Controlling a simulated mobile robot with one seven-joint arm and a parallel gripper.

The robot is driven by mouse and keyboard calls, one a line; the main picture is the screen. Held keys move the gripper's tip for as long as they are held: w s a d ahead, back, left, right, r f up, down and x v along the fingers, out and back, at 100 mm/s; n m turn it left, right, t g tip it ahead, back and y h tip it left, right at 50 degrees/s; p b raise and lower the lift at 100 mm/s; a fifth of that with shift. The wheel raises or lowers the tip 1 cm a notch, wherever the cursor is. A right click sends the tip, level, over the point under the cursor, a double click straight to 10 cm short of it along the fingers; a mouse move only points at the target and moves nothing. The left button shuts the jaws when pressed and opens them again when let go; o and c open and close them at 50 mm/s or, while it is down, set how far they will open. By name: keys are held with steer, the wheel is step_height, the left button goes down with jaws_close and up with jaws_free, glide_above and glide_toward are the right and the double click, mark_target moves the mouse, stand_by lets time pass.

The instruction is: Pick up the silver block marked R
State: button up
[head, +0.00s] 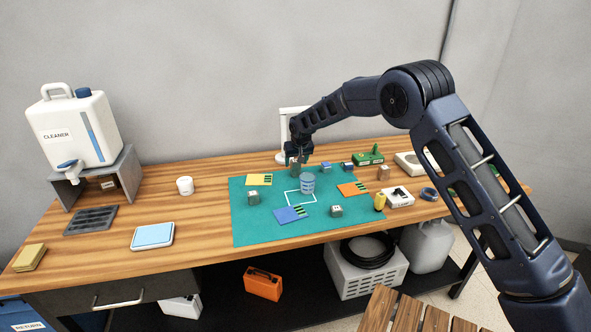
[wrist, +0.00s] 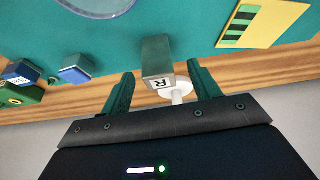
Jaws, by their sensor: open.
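The silver block marked R (wrist: 157,58) sits at the edge of the teal mat (wrist: 188,20) in the wrist view, its R label facing my gripper. My gripper (wrist: 161,73) is open, with one green finger on each side of the block and a visible gap to both. In the head view my gripper (head: 298,155) is over the far edge of the mat and partly hides the block (head: 295,169). I cannot tell the exact height of the fingers against the block.
Similar blocks stand on the mat at left (head: 253,198) and front (head: 336,211). A clear blue-tinted cylinder (head: 308,185) stands mid-mat. Yellow (head: 259,179), orange (head: 352,189) and blue (head: 290,214) cards lie around it. A white stand (head: 283,137) is close behind my gripper.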

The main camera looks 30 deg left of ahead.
mark_target(295, 167)
steer(key=x, duration=0.5)
steer(key=shift+w, duration=0.15)
steer(key=c, duration=1.2)
